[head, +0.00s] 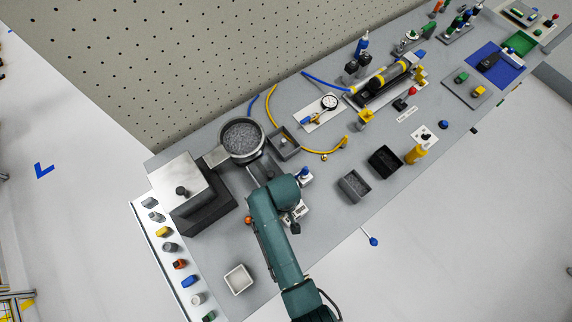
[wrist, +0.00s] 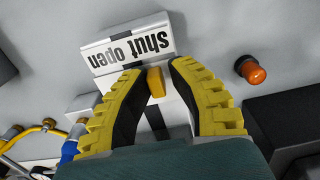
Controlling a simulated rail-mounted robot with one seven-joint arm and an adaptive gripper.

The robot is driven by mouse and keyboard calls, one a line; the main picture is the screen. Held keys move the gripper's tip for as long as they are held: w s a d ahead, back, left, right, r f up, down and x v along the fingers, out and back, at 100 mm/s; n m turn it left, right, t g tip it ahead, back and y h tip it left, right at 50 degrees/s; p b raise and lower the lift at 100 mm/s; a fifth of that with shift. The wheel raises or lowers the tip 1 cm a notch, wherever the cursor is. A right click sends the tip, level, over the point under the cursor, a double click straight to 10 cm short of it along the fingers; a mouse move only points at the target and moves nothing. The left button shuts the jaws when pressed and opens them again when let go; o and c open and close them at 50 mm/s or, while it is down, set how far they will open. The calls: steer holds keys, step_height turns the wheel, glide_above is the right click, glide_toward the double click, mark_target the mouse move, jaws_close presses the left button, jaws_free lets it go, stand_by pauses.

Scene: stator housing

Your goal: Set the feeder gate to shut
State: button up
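The feeder gate's label plate (wrist: 128,42) shows in the wrist view with the words "shut" and "open" upside down, "open" at left and "shut" at right. A small orange-yellow tab (wrist: 155,82) stands below the plate, nearer the "shut" word. I cannot tell its exact setting. My gripper (wrist: 154,70) has its two yellow-padded fingers on either side of the tab, with a gap on each side; it is open. In the head view my green arm largely hides the gripper; part of a white gate unit (head: 298,211) shows beside it.
An orange button (wrist: 251,71) sits right of the fingers, and a dark block (wrist: 285,122) lies below it.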

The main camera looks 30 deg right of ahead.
steer(key=shift+o, duration=1.4)
steer(key=shift+a, duration=0.15)
steer(key=shift+o, duration=0.2)
steer(key=shift+r, duration=0.15)
step_height(320, 180, up, 12)
